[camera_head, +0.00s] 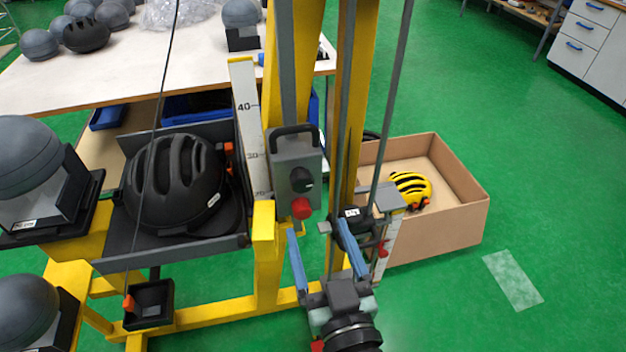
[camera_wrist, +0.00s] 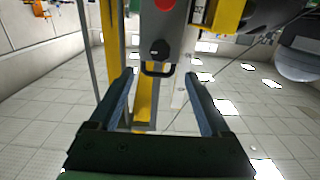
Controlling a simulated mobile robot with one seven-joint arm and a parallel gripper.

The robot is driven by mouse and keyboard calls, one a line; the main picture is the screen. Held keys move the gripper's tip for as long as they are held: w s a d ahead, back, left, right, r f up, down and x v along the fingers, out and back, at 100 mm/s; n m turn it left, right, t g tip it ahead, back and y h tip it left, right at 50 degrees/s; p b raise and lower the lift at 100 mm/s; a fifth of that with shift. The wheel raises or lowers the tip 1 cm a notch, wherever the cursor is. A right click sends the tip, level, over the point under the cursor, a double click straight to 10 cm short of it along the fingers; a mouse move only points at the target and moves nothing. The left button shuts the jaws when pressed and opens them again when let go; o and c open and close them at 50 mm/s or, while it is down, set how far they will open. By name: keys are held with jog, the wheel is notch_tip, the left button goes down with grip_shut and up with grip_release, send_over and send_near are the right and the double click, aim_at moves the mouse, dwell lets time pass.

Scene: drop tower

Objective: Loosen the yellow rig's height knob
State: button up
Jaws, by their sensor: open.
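The yellow rig (camera_head: 266,262) stands in front of me, with a tall yellow mast. A grey box (camera_head: 283,158) with a dark handle is on it. A black knob (camera_head: 301,179) sits on the box front, with a red knob (camera_head: 301,208) below it. Which knob sets the height I cannot tell. My gripper (camera_head: 318,230) is open and empty, just below and in front of the box. In the wrist view, upside down, the black knob (camera_wrist: 159,49) lies beyond my fingertips (camera_wrist: 160,75), roughly centred between the fingers and apart from them. The red knob (camera_wrist: 165,4) is cut by the top edge.
A scale strip (camera_head: 246,115) stands beside the mast. A black helmet (camera_head: 175,185) rests in a grey tray at the left. Dark rods and a cable hang near the mast. A cardboard box (camera_head: 460,212) holds a yellow helmet (camera_head: 411,187). Green floor at the right is mostly clear.

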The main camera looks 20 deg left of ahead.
aim_at(303, 185)
jog(key=p+x, duration=0.2)
jog(key=x, duration=0.8)
jog(key=shift+w+a, duration=0.25)
jog(key=shift+w, duration=0.05)
grip_shut()
